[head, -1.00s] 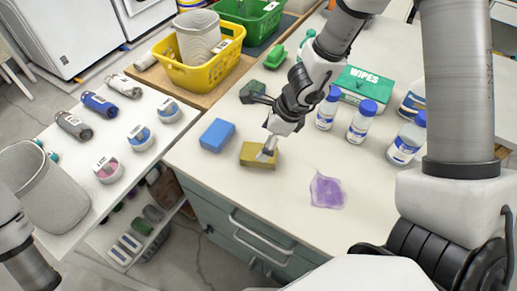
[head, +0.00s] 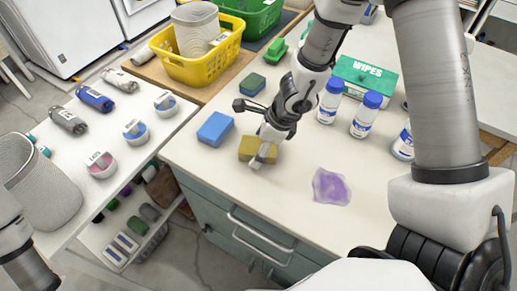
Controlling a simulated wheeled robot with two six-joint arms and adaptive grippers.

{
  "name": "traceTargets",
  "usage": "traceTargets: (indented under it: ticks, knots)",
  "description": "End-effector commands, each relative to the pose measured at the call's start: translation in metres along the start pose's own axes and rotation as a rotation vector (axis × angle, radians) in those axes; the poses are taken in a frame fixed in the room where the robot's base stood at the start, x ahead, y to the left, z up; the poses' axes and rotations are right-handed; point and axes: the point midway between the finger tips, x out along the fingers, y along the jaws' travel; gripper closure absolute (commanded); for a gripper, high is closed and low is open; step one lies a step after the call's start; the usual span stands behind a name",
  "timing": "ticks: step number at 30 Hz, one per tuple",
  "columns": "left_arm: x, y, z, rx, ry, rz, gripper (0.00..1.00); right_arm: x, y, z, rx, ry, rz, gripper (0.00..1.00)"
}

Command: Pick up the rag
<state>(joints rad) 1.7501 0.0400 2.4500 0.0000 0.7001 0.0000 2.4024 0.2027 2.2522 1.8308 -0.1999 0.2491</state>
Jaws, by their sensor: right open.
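The rag (head: 330,187) is a crumpled, flat purple cloth lying on the white bench top near its front edge. My right gripper (head: 249,131) is open and empty, with its fingers spread apart. It is to the left of the rag and farther back, apart from it. One finger covers part of a yellow sponge (head: 247,146); I cannot tell if they touch. My left arm shows at the lower left edge, but its gripper is out of view.
A blue sponge (head: 215,129) and a green sponge (head: 252,84) lie near my right gripper. White bottles with blue caps (head: 366,114) and a green wipes box (head: 365,78) stand behind the rag. A yellow basket (head: 203,66) is at the back left. The bench around the rag is clear.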

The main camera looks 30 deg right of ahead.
Motion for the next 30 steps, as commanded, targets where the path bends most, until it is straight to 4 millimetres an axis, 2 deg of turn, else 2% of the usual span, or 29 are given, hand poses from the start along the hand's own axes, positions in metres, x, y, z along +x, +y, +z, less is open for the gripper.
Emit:
traceTargets:
  ticks: [13,18,22,23,30]
  knots:
    - [0.0029,0.0,0.0001,0.0,0.0,0.0,0.12,0.0016,0.0,-0.0007,0.0,0.0,0.0,0.06]
    - [0.0029,0.0,0.0001,0.0,0.0,0.0,0.12,0.0016,0.0,-0.0007,0.0,0.0,0.0,0.65]
    - [0.0029,0.0,0.0001,0.0,0.0,0.0,0.12,0.0017,0.0,-0.0008,0.0,0.0,0.0,0.66]
    - [0.0029,0.0,0.0001,0.0,0.0,0.0,0.12,0.0017,0.0,-0.0008,0.0,0.0,0.0,0.71]
    - [0.0004,0.0,0.0001,0.0,0.0,0.0,0.12,-0.0001,0.0001,-0.0002,0.0,0.001,0.0,0.71]
